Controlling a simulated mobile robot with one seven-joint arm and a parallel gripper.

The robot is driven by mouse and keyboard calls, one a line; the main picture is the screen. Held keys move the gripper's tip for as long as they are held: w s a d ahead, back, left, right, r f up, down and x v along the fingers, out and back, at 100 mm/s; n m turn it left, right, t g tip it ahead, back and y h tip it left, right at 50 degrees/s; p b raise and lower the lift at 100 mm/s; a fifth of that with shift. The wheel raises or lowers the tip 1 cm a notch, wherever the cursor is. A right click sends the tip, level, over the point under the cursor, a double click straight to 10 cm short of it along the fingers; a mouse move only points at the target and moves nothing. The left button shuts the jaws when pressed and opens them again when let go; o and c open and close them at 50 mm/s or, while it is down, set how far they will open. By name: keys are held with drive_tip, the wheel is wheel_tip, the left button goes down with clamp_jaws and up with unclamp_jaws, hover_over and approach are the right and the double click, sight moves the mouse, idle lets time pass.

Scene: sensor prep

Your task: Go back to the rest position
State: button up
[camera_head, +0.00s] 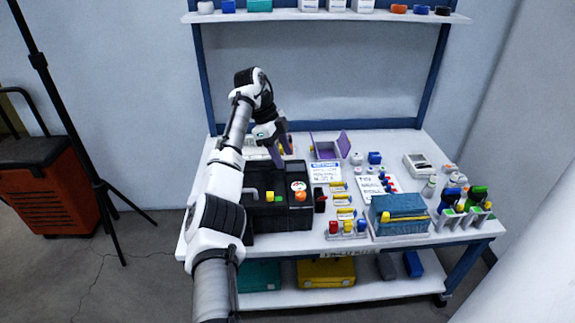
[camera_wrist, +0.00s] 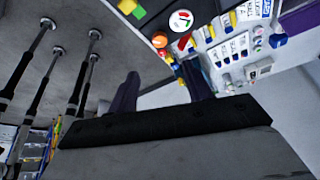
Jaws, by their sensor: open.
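My gripper (camera_head: 282,150) hangs above the back left part of the workbench in the head view, just above the black box. Its two fingers (camera_wrist: 165,95) show apart in the wrist view, with nothing between them. My white and black arm reaches up from the bottom of the head view and bends down at the top. It hides part of the bench's left side. The black box (camera_head: 275,217) carries a round gauge and green, yellow and orange buttons. The gauge (camera_wrist: 181,20) also shows at the top of the wrist view.
The workbench (camera_head: 420,232) holds an open purple box (camera_head: 327,150), a blue box (camera_head: 400,212), bottles (camera_head: 478,194) and several small parts. A shelf (camera_head: 400,17) runs above. A black tripod (camera_head: 75,140) and an orange case (camera_head: 50,185) stand at left.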

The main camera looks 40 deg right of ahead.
drive_tip(key=shift+w+a+r, duration=0.1)
drive_tip(key=shift+r, duration=0.15)
idle(0.4)
